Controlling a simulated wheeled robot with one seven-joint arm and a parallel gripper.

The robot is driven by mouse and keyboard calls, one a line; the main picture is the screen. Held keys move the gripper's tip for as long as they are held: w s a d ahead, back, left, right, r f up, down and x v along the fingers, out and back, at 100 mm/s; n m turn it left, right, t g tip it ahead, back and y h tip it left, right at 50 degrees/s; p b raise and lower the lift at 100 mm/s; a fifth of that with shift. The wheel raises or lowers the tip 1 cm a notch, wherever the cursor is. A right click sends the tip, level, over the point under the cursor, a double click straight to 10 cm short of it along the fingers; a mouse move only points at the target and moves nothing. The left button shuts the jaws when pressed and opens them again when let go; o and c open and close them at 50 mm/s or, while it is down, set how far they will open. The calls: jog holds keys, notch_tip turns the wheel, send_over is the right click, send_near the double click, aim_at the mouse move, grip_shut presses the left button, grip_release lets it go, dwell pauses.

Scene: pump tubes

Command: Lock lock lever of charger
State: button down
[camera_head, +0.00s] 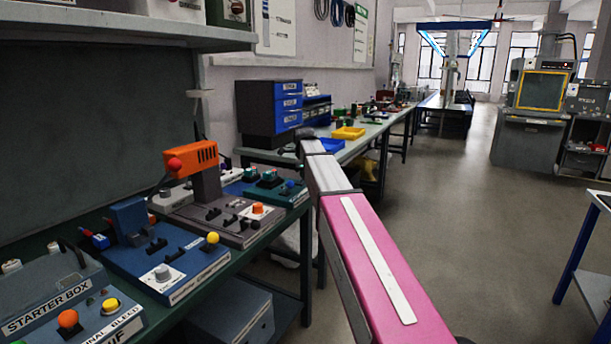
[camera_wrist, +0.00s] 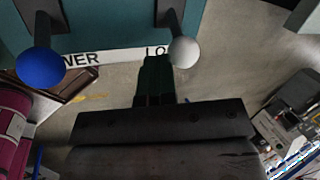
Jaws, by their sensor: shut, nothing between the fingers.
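The charger is a teal box (camera_wrist: 110,28) at the top of the wrist view, with a white label strip reading "...WER" on the left and "LO..." on the right. The lock lever, with a white ball knob (camera_wrist: 184,51), sticks out beside the "LO" lettering. A second lever with a blue ball knob (camera_wrist: 41,68) is to its left. My gripper (camera_wrist: 156,62) is shut and empty, its fingertips just left of the white knob; I cannot tell whether they touch. They hide part of the label. The teal box also shows on the bench in the head view (camera_head: 262,192).
Orange-armed equipment (camera_head: 191,159), a blue box (camera_head: 150,250) and a starter box (camera_head: 50,300) stand nearer on the bench. Blue drawers (camera_head: 288,103) and a yellow tray (camera_head: 348,133) are farther back.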

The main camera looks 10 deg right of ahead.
jog(key=shift+w+a+r+g+h, duration=0.2)
jog(key=shift+w+a+g+h, duration=0.05)
jog(key=shift+a+g+h, duration=0.05)
jog(key=shift+w+a+r+n+g+h, duration=0.3)
jog(key=shift+w+a+g+h, duration=0.25)
jog(key=shift+h, duration=0.35)
jog(key=shift+w+a+r, duration=0.1)
jog(key=shift+w+a, duration=0.4)
jog(key=shift+a, duration=0.35)
jog(key=shift+w+a, duration=0.45)
jog(key=shift+a, duration=0.2)
jog(key=shift+r, duration=0.7)
jog(key=shift+s, duration=0.15)
